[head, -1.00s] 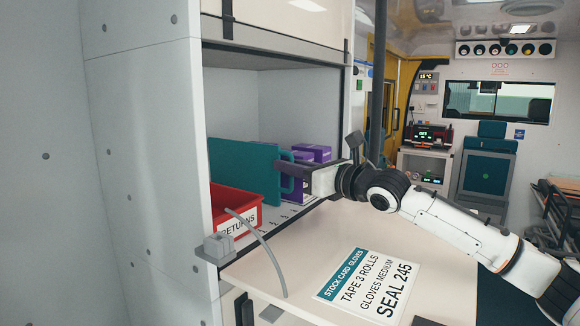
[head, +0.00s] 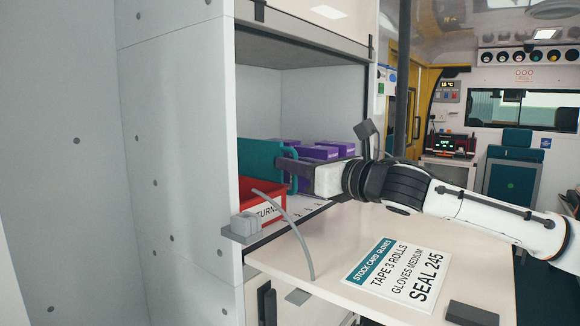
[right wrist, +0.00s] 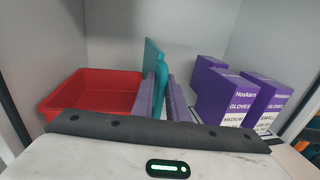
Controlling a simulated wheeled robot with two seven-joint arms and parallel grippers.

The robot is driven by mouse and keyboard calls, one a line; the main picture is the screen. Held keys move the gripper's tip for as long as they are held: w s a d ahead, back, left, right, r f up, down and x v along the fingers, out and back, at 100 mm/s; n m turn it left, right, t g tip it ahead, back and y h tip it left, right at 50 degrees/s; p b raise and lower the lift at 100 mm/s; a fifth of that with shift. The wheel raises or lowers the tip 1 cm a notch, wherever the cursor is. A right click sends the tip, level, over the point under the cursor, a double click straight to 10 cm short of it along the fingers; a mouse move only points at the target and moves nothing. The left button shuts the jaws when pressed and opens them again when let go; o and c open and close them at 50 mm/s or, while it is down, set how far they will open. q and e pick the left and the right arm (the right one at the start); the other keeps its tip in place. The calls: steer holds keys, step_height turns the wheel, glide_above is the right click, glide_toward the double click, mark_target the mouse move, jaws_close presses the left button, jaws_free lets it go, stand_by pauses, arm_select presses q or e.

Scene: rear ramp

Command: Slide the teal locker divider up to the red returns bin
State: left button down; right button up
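The teal locker divider (head: 258,156) stands upright in the open locker, behind the red returns bin (head: 275,212) in the head view. In the right wrist view the divider (right wrist: 155,59) is edge-on, just right of the bin (right wrist: 98,88). My right gripper (head: 293,173) reaches in from the right to the divider's handle. In the wrist view its two fingers (right wrist: 162,98) lie on both sides of the teal handle, closed on it. The left finger hides part of the gap to the bin, so I cannot tell whether they touch. My left gripper is out of view.
Several purple glove boxes (right wrist: 232,97) stand right of the divider, with a gap between. A grey bracket with a curved rod (head: 290,226) is at the locker's front left corner. A stock card (head: 399,273) lies on the pale worktop (head: 340,230). A dark block (head: 471,313) sits near its front.

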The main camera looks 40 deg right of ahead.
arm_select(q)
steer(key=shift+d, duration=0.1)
arm_select(e)
steer(key=o, duration=0.3)
steer(key=shift+d, duration=0.2)
steer(key=shift+o, duration=0.2)
